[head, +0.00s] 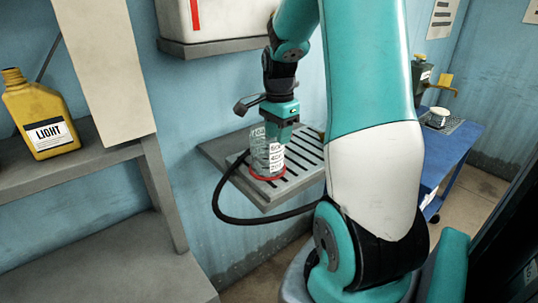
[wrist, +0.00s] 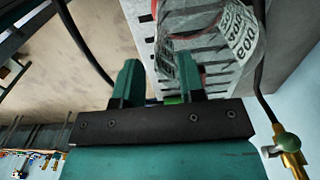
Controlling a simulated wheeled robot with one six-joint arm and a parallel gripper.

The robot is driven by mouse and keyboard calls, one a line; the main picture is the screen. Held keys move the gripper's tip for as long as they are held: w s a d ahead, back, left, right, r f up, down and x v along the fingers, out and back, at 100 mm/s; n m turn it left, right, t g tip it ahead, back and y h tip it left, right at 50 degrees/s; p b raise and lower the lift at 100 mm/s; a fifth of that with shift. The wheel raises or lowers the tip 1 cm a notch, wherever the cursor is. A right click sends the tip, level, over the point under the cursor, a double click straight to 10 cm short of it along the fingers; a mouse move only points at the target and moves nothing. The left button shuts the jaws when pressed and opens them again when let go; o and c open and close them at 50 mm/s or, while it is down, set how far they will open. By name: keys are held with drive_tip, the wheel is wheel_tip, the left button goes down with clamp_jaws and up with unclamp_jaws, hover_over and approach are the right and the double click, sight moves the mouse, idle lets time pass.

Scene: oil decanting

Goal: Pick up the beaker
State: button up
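The clear glass beaker (head: 267,158) with white markings and a red base ring stands upright on the slotted grey drip tray (head: 298,177). In the wrist view the beaker (wrist: 222,45) fills the upper middle and right. My gripper (head: 282,137) points down at the beaker's upper right part in the head view. In the wrist view its two fingers (wrist: 158,80) are apart. The right finger overlaps the beaker's near edge and the left one is clear of it. I cannot tell whether the glass wall lies between the fingers or whether they touch it.
A black hose (head: 225,211) loops around the tray's left and front. A brass valve (wrist: 290,150) shows at lower right in the wrist view. A yellow "LIGHT" oil jug (head: 42,122) stands on the left shelf. A blue cart (head: 462,135) stands at the right.

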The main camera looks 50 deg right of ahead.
sight(272, 148)
drive_tip(key=f, duration=0.2)
drive_tip(key=f+p, duration=0.1)
drive_tip(key=f, duration=0.1)
drive_tip(key=shift+w+a+f, duration=0.1)
drive_tip(key=shift+a+f, duration=0.05)
drive_tip(key=shift+a, duration=0.05)
clamp_jaws()
drive_tip(key=shift+r, duration=0.2)
